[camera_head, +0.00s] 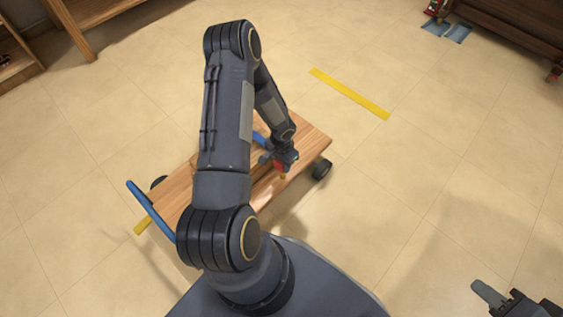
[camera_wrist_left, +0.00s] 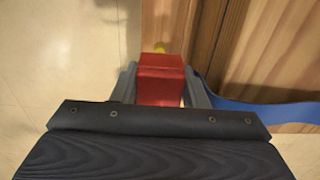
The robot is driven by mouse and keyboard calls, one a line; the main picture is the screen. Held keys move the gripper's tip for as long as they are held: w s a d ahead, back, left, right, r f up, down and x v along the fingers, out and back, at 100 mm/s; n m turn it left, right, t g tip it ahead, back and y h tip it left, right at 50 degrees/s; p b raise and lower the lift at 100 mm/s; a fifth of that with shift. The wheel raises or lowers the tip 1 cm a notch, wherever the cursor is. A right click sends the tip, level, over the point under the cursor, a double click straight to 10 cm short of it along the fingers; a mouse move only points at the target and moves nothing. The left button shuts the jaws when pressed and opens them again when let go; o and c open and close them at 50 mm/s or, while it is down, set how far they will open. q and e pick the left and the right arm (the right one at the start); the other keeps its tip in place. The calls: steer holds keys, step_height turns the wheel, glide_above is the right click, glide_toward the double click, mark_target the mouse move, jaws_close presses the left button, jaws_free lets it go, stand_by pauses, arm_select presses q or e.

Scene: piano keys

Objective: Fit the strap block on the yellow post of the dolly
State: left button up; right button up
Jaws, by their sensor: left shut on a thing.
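The strap block is a red block (camera_wrist_left: 160,80), held between the two fingers of my left gripper (camera_wrist_left: 158,88) in the left wrist view. A blue strap (camera_wrist_left: 262,113) runs right from beside the right finger; its join to the block is hidden. The tip of the yellow post (camera_wrist_left: 159,47) shows just beyond the block's far edge; I cannot tell whether they touch. In the head view my left gripper (camera_head: 286,160) holds the red block low over the right part of the wooden dolly (camera_head: 312,140). My right gripper (camera_head: 513,301) is partly cut off at the lower right.
The dolly has black wheels (camera_head: 321,169) and a blue handle (camera_head: 150,212) at its left end. Yellow floor tape (camera_head: 349,94) lies beyond it. Wooden furniture (camera_head: 88,22) stands at the upper left and a dark piece (camera_head: 515,25) at the upper right.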

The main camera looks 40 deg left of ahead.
arm_select(q)
steer(key=shift+f, duration=0.15)
steer(key=shift+f+b, duration=1.5)
steer(key=shift+b, duration=0.05)
steer(key=shift+f+b, duration=0.1)
steer(key=shift+b, duration=0.3)
steer(key=shift+f+b, duration=0.45)
steer(key=shift+f, duration=0.1)
steer(key=o, duration=1.4)
steer(key=shift+o, duration=0.2)
steer(key=shift+r, duration=0.15)
steer(key=shift+r+p, duration=2.55)
steer(key=shift+r, duration=0.9)
